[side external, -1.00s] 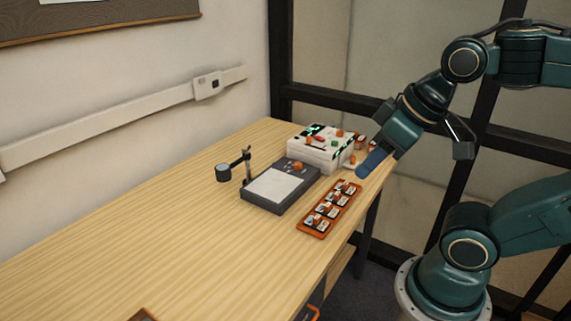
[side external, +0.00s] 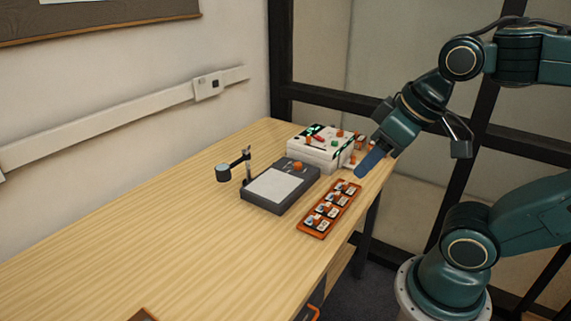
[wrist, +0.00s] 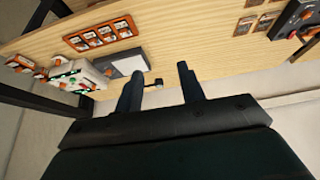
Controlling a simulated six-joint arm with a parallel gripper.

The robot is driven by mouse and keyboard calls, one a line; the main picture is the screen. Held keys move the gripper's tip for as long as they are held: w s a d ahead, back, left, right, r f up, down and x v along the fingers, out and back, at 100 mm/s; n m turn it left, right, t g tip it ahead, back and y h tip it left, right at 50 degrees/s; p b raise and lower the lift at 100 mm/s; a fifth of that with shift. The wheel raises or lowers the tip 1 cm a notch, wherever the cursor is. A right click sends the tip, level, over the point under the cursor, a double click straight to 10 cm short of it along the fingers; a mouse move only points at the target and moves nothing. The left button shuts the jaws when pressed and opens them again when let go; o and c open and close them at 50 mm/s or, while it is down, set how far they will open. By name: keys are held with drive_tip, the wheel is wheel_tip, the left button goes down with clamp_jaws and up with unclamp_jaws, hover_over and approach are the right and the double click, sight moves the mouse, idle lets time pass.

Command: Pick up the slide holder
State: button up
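A flat orange tray with several small white-and-dark slides in a row, which looks like the slide holder (side external: 310,231), lies on the table close to its right edge. It also shows in the wrist view (wrist: 103,33) at the upper left. My gripper (side external: 365,170) is in the air near the table's right edge, just beyond the tray's far end in the side view. In the wrist view my gripper (wrist: 160,72) has its two fingers apart with nothing between them. The tray is apart from the fingers, up and to their left there.
A grey light box (side external: 276,187) with a pale panel lies left of the tray. A white box (side external: 318,156) with coloured parts stands behind it, near my gripper. A small stand (side external: 246,167) is further left. The front left of the wooden table (side external: 130,235) is mostly clear.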

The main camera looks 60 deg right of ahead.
drive_tip(key=w, duration=0.1)
drive_tip(key=m+g+y, duration=0.3)
drive_tip(key=m+g, duration=0.2)
drive_tip(key=m, duration=0.8)
hover_over(328, 208)
drive_tip(key=w+a, duration=0.1)
drive_tip(key=a, duration=0.1)
wheel_tip(328, 208, down, 8)
drive_tip(key=f, duration=0.1)
drive_tip(key=d+f+m+y, duration=0.1)
drive_tip(key=d+f+m, duration=0.3)
drive_tip(key=d+f, duration=0.4)
drive_tip(key=shift+d+m+g+y, duration=0.3)
drive_tip(key=shift+d+m, duration=0.1)
drive_tip(key=shift+d, duration=0.15)
drive_tip(key=shift+x, duration=4.35)
drive_tip(key=shift+f, duration=0.1)
